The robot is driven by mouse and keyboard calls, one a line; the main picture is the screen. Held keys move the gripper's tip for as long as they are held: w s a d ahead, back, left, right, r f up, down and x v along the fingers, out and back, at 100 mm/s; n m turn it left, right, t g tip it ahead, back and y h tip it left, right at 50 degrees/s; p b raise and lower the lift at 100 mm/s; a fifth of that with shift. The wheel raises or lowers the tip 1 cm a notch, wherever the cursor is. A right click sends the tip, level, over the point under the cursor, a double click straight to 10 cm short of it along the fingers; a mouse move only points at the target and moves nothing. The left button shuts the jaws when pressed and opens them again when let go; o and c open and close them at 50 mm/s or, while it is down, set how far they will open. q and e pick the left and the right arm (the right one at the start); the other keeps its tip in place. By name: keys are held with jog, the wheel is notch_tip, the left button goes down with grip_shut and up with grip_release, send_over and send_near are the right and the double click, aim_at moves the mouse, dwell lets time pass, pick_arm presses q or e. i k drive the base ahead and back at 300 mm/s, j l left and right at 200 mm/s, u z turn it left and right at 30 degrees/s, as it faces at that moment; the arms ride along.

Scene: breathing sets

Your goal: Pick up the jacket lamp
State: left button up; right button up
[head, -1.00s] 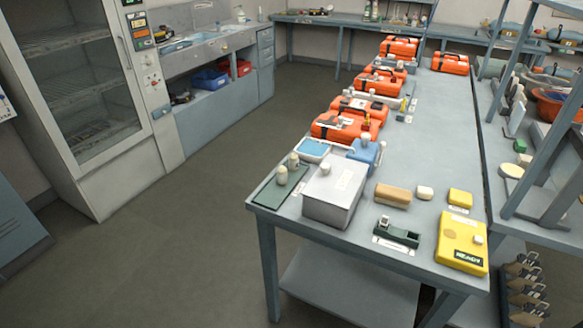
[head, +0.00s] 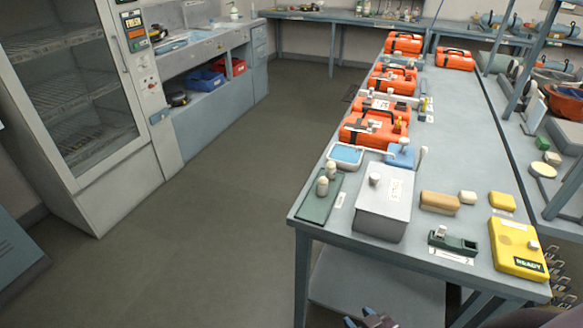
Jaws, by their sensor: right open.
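I cannot tell for sure which thing is the jacket lamp. Several small items lie on the grey bench (head: 375,258). Among them are a dark green device with a pale round part (head: 452,242) above a white label, and a yellow case (head: 517,248) marked READY at the right front. My right gripper (head: 370,318) just enters at the bottom edge, in front of the bench's near side. Only its dark fingertips show; it is open, and I see nothing between them. My left gripper is out of view.
A grey lidded box (head: 383,213) and a green mat (head: 318,205) with two pale bottles stand at the near left. Orange cases (head: 374,130) line the bench's left side. A glass-door cabinet (head: 75,95) stands at left. The floor between is clear.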

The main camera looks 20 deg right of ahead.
aim_at(330, 172)
jog(key=i+j+u, duration=0.75)
jog(key=i+j+z, duration=0.1)
jog(key=i+z, duration=0.15)
jog(key=i, duration=0.2)
jog(key=i+j+z, duration=0.25)
jog(key=i, duration=0.25)
jog(key=i+z, duration=0.2)
jog(key=z, duration=0.2)
jog(key=i+z, duration=0.2)
jog(key=z, duration=0.25)
jog(key=i+j+z, duration=0.1)
jog(key=z, duration=0.3)
jog(key=i+j+z, duration=0.1)
jog(key=z, duration=0.3)
jog(key=i+j+z, duration=0.15)
jog(key=i+z, duration=0.25)
jog(key=j+z, duration=0.2)
jog(key=z, duration=0.2)
jog(key=i+j+z, duration=0.2)
jog(key=z, duration=0.25)
jog(key=i+j+z, duration=0.15)
jog(key=j+z, duration=0.3)
